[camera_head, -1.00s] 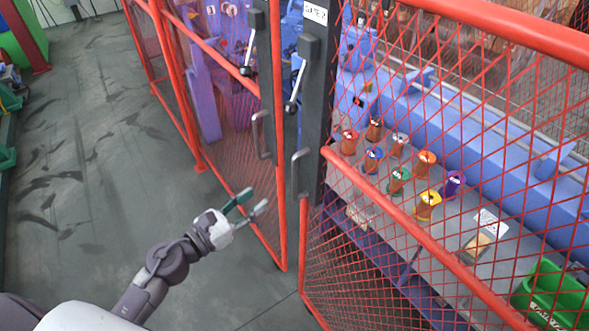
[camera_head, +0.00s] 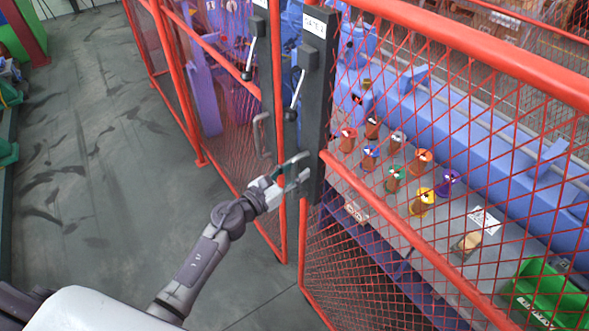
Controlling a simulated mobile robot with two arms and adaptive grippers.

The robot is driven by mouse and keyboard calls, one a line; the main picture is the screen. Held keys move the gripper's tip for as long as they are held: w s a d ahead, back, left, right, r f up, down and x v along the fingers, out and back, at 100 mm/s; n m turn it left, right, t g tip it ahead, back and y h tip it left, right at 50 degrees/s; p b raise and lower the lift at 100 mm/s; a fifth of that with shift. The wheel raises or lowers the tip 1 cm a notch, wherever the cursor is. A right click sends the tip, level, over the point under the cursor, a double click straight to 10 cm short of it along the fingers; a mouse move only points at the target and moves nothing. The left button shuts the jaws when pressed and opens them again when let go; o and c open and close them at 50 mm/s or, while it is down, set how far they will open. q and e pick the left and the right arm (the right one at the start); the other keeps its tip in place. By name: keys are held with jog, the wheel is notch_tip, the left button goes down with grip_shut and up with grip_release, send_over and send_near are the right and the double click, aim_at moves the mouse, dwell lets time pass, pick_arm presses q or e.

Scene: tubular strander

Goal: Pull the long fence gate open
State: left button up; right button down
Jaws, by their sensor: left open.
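Two red mesh fence gates meet at dark upright posts. The right gate (camera_head: 400,222) has a dark post (camera_head: 316,90) with a label at its top and a lever (camera_head: 296,95). The left gate (camera_head: 225,125) has its own dark post, a lever (camera_head: 251,50) and a grey pull handle (camera_head: 262,135). My left gripper (camera_head: 299,170) is open at the right gate's pull handle, which it largely covers. I cannot tell whether the handle lies between the fingers. My right gripper is not in view.
Behind the right gate, several coloured spools (camera_head: 422,201) stand on a grey surface beside a blue machine beam (camera_head: 470,140). A green bin (camera_head: 552,292) sits at lower right. The grey floor (camera_head: 100,200) at left is clear.

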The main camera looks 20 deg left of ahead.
pick_arm(q)
grip_shut()
dwell(0.5)
